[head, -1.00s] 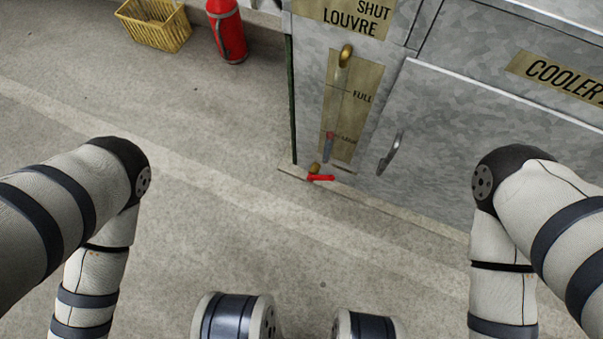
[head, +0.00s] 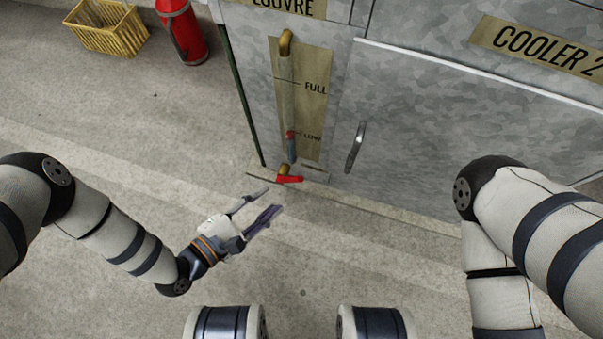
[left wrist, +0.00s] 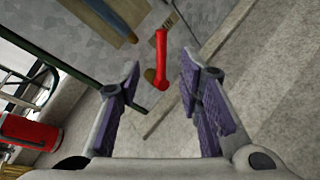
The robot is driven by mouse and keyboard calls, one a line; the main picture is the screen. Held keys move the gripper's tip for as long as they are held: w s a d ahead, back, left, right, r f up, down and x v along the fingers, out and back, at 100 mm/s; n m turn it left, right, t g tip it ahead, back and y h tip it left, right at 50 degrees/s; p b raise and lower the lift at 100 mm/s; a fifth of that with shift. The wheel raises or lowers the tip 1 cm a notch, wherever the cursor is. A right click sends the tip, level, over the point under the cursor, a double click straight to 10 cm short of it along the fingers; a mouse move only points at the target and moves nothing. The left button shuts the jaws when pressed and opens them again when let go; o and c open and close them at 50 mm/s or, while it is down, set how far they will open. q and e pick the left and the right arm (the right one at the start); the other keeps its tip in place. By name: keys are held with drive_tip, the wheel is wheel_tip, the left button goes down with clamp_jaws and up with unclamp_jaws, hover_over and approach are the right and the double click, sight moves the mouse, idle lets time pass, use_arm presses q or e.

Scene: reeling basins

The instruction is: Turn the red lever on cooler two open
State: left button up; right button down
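The red lever (head: 290,179) sits on a brass valve at the foot of cooler two (head: 430,110), below the sight gauge, and points right in the head view. In the left wrist view the red lever (left wrist: 161,58) lies ahead, between the directions of the two fingers. My left gripper (head: 272,201) is open and empty, just short of the lever and lower left of it, not touching. Its purple-padded fingers (left wrist: 160,90) stand wide apart in the left wrist view. My right arm shows at the right of the head view, but its gripper is out of view.
A gauge tube (head: 287,95) marked FULL and LOW rises above the valve. A metal door handle (head: 355,147) juts from the cooler front. A red cylinder (head: 181,30) and a yellow basket (head: 105,27) stand at the back left.

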sight(293, 181)
use_arm(q)
drive_tip(key=b+x, duration=0.3)
drive_tip(key=x, duration=0.7)
drive_tip(key=shift+d+f+b, duration=0.1)
drive_tip(key=shift+b, duration=0.2)
clamp_jaws()
